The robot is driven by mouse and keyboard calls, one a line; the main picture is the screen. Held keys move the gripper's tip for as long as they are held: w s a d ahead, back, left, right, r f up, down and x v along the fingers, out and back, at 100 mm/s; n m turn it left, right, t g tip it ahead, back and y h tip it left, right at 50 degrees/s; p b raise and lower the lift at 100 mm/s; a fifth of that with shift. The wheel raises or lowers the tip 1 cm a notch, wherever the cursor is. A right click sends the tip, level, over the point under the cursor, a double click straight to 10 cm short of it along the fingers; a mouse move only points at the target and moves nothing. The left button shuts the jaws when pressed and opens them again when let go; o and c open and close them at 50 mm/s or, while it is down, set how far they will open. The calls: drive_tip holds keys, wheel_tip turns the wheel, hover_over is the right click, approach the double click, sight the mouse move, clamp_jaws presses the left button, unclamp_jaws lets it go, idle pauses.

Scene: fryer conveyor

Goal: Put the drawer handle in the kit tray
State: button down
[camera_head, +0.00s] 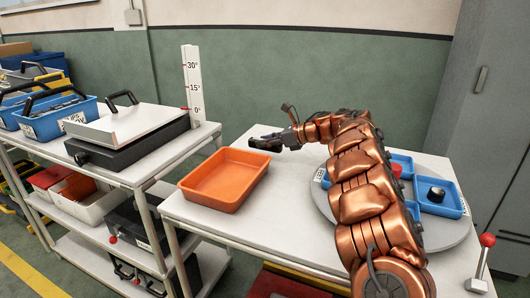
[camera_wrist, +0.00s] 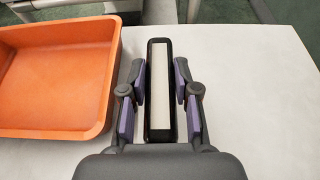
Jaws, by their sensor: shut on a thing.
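My gripper (camera_head: 282,138) is shut on a long, narrow black piece, which I take to be the drawer handle (camera_head: 264,145). In the wrist view, the handle (camera_wrist: 150,85) lies lengthwise between the fingers of my gripper (camera_wrist: 161,75). It looks like a black frame around a pale strip; I cannot tell whether that strip is the table showing through. The orange tray (camera_head: 208,201), apparently the kit tray, is empty on the table's left part. In the wrist view, the tray (camera_wrist: 111,85) is left of the handle. The handle is beside the tray, not over it.
A grey turntable (camera_head: 453,232) on the right carries blue bins (camera_head: 447,208); one holds a black knob (camera_head: 436,194). My arm hides part of it. A red-knobbed lever (camera_head: 482,262) stands at front right. A shelf rack (camera_head: 140,178) stands left. The table between tray and turntable is bare.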

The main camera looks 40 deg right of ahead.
sight(266, 150)
drive_tip(key=shift+f, duration=1.65)
drive_tip(key=shift+f+b, duration=0.15)
drive_tip(key=shift+b, duration=0.25)
drive_tip(key=c, duration=0.9)
unclamp_jaws()
drive_tip(key=shift+o, duration=0.2)
